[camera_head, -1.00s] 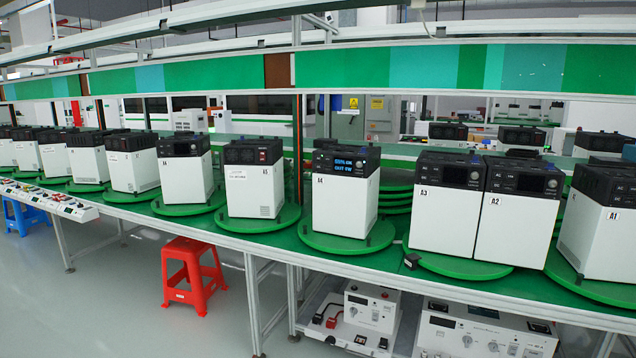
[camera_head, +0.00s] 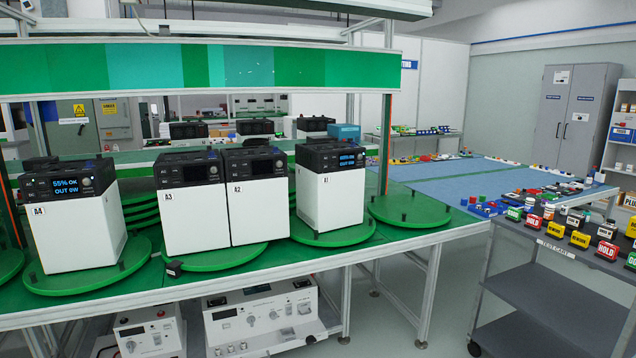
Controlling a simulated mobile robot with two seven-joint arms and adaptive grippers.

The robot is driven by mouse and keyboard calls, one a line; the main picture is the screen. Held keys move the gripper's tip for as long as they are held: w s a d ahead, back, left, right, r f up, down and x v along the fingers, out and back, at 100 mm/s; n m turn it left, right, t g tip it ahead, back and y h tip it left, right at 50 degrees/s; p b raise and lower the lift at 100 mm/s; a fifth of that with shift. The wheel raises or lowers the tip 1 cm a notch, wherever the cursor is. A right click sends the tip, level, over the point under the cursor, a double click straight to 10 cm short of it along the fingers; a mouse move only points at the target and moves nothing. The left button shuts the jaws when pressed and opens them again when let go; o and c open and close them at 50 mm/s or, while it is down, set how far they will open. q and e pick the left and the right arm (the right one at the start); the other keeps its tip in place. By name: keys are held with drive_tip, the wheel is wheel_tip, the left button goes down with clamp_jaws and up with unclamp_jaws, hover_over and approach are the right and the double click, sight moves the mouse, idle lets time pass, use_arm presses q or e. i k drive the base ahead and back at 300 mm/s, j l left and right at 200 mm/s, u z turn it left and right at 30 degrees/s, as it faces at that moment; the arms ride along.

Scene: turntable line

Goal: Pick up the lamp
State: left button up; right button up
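I cannot make out a lamp in the head view. Small coloured items too small to identify stand on the dark cart top (camera_head: 553,259) at the right, some with labels such as HOLD. Neither of my grippers is in view.
White power units with black tops, including A4 (camera_head: 75,226), A3 (camera_head: 194,218), A2 (camera_head: 257,212) and A1 (camera_head: 331,200), stand on green turntables along the bench. An empty turntable (camera_head: 410,210) is at its right end. Grey floor (camera_head: 400,310) lies between bench and cart. A grey cabinet (camera_head: 573,120) stands behind.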

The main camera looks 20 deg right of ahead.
sight(549, 213)
drive_tip(key=z, duration=1.95)
